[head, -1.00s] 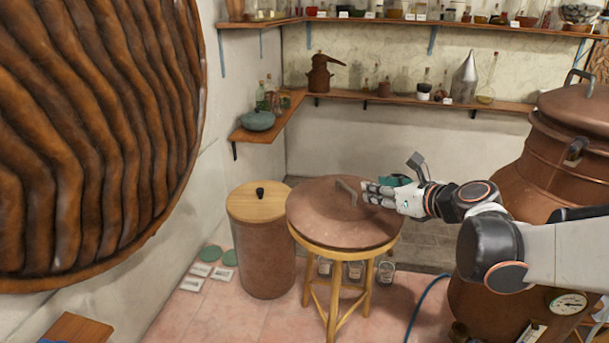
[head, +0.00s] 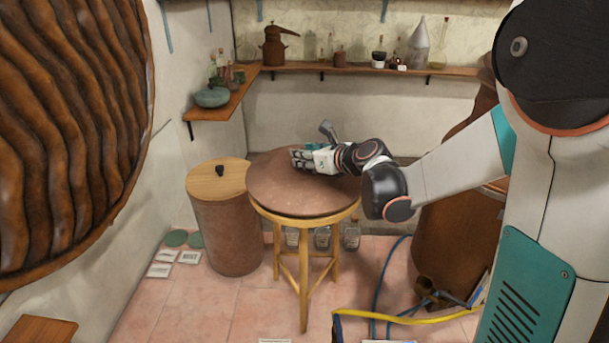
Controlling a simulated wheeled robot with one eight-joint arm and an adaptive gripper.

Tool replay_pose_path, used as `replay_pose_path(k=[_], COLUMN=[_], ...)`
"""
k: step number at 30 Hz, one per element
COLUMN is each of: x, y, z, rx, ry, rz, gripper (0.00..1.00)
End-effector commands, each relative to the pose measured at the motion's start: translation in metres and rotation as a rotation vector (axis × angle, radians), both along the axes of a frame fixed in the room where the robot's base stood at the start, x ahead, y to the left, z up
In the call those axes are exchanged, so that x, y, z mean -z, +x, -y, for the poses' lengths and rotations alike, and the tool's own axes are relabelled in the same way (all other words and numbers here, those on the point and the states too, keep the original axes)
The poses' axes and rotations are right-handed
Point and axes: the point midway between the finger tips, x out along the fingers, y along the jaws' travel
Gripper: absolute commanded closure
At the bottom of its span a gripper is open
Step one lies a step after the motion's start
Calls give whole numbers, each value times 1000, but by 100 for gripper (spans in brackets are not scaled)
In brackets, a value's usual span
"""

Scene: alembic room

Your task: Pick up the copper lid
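The copper lid (head: 285,197) is a broad, shallow disc lying on a round wooden stool (head: 301,262). My gripper (head: 298,160) is over the back middle of the lid, reaching in from the right with its fingers pointing left. The lid's handle, at its middle, is hidden behind or inside my gripper. At this size I cannot tell whether the fingers are closed around the handle or still apart.
A copper drum with a wooden top (head: 217,180) stands close left of the stool. A large copper still (head: 450,240) is at right, partly behind my arm. A yellow hose (head: 400,319) and a blue hose (head: 378,285) lie on the floor. Wall shelves (head: 360,70) hold glassware.

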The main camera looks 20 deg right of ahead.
Motion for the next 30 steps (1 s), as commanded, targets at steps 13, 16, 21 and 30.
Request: replay_pose_path(k=[13,16,21,30], x=[3,3,3,1], y=[6,6,6,6], z=[-3,-3,-3,-3], rx=[0,0,0,0], ry=[0,0,0,0], rz=[-1,-1,-1,0], gripper=[91,100,100,100])
